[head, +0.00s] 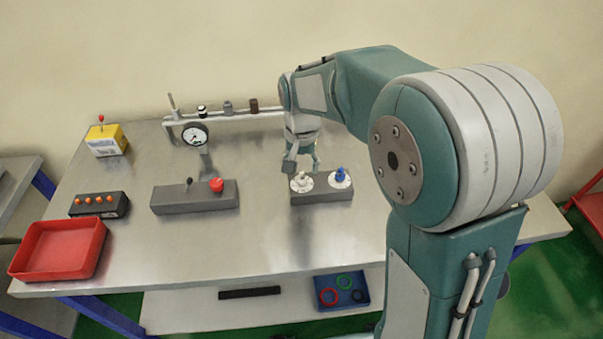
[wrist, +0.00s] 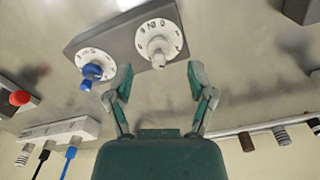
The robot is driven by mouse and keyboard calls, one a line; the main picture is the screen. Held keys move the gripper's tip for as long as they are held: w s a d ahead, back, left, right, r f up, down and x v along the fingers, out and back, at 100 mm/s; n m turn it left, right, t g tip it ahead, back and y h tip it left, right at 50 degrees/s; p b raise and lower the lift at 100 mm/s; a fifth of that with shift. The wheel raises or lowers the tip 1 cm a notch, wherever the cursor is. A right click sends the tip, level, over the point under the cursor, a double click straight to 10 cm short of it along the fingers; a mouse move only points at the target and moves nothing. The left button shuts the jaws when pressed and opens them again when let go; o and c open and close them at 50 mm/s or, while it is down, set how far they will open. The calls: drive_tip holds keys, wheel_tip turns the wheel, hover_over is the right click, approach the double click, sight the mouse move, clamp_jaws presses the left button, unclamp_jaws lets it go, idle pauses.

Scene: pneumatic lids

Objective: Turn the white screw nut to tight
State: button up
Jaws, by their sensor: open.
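The white screw nut (head: 300,179) stands on a round white dial on a grey block (head: 322,196) near the middle of the table. In the wrist view the white nut (wrist: 157,50) shows as a stubby knob, with marks around its dial. A blue nut (head: 340,174) on a similar dial is beside it, also in the wrist view (wrist: 92,72). My gripper (head: 301,165) is open and empty, close above the white nut. In the wrist view the two fingers of my gripper (wrist: 161,80) are spread apart, and the white nut lies just beyond the gap between their tips, apparently untouched.
A grey block with a red button (head: 216,185) is to the left. A red tray (head: 60,250), a black box with orange buttons (head: 99,204) and a yellow box (head: 106,140) stand further left. The table front is clear.

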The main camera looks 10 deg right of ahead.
sight(301, 172)
drive_tip(key=shift+f, duration=1.55)
clamp_jaws()
drive_tip(key=shift+n, duration=0.3)
drive_tip(key=n, duration=1.3)
drive_tip(key=shift+n, duration=2.4)
